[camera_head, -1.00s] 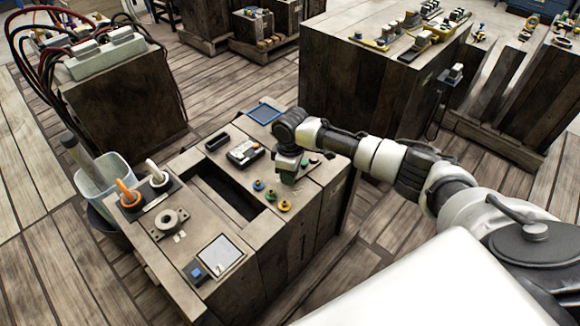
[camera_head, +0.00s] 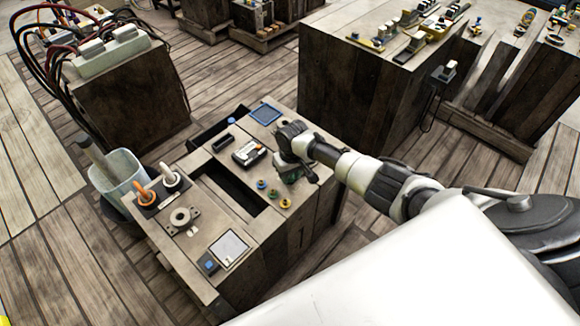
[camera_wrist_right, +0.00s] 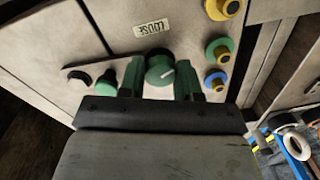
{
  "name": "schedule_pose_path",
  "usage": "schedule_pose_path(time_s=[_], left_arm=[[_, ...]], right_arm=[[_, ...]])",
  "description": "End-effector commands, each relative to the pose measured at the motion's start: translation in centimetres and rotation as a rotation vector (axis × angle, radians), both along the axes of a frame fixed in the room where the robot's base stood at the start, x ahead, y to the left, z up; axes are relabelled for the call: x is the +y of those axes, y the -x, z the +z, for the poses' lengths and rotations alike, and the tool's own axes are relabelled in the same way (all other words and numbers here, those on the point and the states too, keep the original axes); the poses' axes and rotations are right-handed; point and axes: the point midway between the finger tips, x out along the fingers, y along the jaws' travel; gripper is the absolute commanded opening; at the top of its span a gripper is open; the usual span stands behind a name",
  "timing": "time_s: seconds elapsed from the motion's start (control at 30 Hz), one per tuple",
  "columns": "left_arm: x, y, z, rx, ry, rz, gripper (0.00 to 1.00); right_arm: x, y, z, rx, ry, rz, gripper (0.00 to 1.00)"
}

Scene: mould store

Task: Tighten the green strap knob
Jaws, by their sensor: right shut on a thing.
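The green strap knob (camera_wrist_right: 159,70) shows in the right wrist view as a round green knob with a pale pointer line. A "LOOSE" label (camera_wrist_right: 152,28) is on the panel just beyond it. My right gripper (camera_wrist_right: 160,76) has one green finger on each side of the knob and is shut on it. In the head view my right gripper (camera_head: 291,174) is low over the right part of the wooden bench top (camera_head: 283,222), and hides the knob there. My left gripper is not in view.
Small coloured knobs (camera_head: 273,193) sit beside the gripper. A grey device (camera_head: 249,153), a blue-framed tray (camera_head: 264,114) and an open slot (camera_head: 225,186) are on the bench top. Orange (camera_head: 145,194) and white (camera_head: 171,177) handles stand at its left, near a bin (camera_head: 120,172).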

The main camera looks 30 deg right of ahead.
Motion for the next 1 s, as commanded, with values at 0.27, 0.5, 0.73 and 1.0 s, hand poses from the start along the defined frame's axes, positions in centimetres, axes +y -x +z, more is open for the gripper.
schedule_pose_path(time_s=[0.27, 0.5, 0.73, 1.0], left_arm=[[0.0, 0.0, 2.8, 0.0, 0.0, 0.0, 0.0], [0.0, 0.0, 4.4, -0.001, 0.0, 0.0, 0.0], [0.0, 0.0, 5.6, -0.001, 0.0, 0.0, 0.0], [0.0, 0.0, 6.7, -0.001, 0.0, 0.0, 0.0]], right_arm=[[0.2, 0.0, 0.4, 0.0, -0.004, -0.263, 0.1], [0.2, 0.0, 0.4, 0.0, -0.003, -0.492, 0.1], [0.2, 0.0, 0.3, 0.0, -0.003, -0.709, 0.1], [0.2, 0.0, 0.3, -0.001, -0.002, -0.966, 0.1]])
